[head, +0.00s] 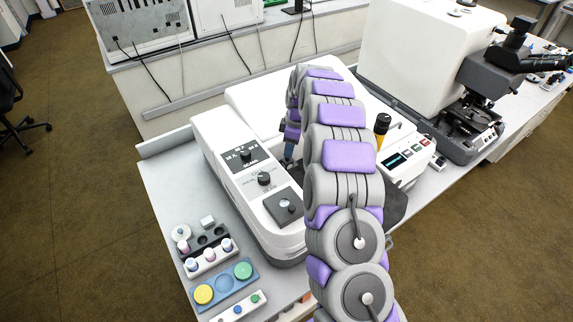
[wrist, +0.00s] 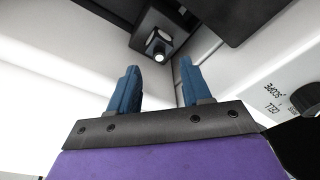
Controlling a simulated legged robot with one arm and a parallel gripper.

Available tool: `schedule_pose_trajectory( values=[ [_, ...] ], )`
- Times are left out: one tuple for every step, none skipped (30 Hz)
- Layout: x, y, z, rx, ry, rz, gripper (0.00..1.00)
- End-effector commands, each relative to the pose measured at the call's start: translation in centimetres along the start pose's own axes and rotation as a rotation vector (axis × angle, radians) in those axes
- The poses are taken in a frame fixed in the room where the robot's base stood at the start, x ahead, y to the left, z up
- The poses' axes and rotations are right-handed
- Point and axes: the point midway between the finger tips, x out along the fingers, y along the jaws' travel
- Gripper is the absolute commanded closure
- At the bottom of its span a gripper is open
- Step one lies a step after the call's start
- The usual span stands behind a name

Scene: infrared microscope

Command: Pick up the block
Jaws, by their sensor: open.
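My gripper (wrist: 160,67) shows in the wrist view as two blue fingers standing apart with nothing between them. Beyond the fingertips is a dark box-like block (wrist: 143,38) with a bright round lens-like part on its face; it is apart from the fingers. I cannot tell for sure that it is the task's block. In the head view, my gripper (head: 288,158) is low over the white instrument, mostly hidden behind my purple and grey arm.
The white instrument (head: 225,140) has a control panel with knobs. A small device with a display (head: 408,158) and a microscope (head: 475,115) stand to the right. A dark rack (head: 203,241) and a blue tray (head: 224,285) with coloured lids sit at the front left.

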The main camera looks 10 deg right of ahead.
Motion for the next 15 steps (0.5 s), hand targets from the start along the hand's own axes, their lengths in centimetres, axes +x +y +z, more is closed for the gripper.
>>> schedule_pose_trajectory(
  values=[
    [0.5, 0.0, 0.0, 0.000, -0.001, -0.001, 0.52],
    [0.9, 0.0, -0.1, -0.001, -0.001, -0.002, 0.52],
    [1.4, 0.0, -0.1, -0.001, -0.001, -0.002, 0.52],
    [1.9, 0.0, -0.2, -0.001, -0.002, -0.002, 0.52],
    [2.4, 0.1, -0.3, -0.001, -0.002, -0.002, 0.52],
    [3.0, 0.1, -0.3, -0.002, -0.002, -0.001, 0.52],
    [3.5, 0.1, -0.3, -0.001, -0.002, 0.000, 0.52],
    [3.9, 0.1, -0.3, -0.001, -0.002, 0.000, 0.52],
    [4.3, 0.1, -0.3, -0.001, -0.002, 0.000, 0.52],
    [4.6, 0.1, -0.3, -0.001, -0.002, 0.000, 0.52],
    [4.7, 0.1, -0.3, -0.001, -0.002, 0.000, 0.52],
    [4.8, 0.1, -0.3, -0.001, -0.002, 0.001, 0.52],
    [4.9, 0.1, -0.3, -0.001, -0.002, 0.001, 0.52],
    [4.8, 0.1, -0.3, -0.001, -0.001, 0.001, 0.52],
    [4.8, 0.1, -0.3, -0.001, -0.001, 0.001, 0.52]
  ],
)
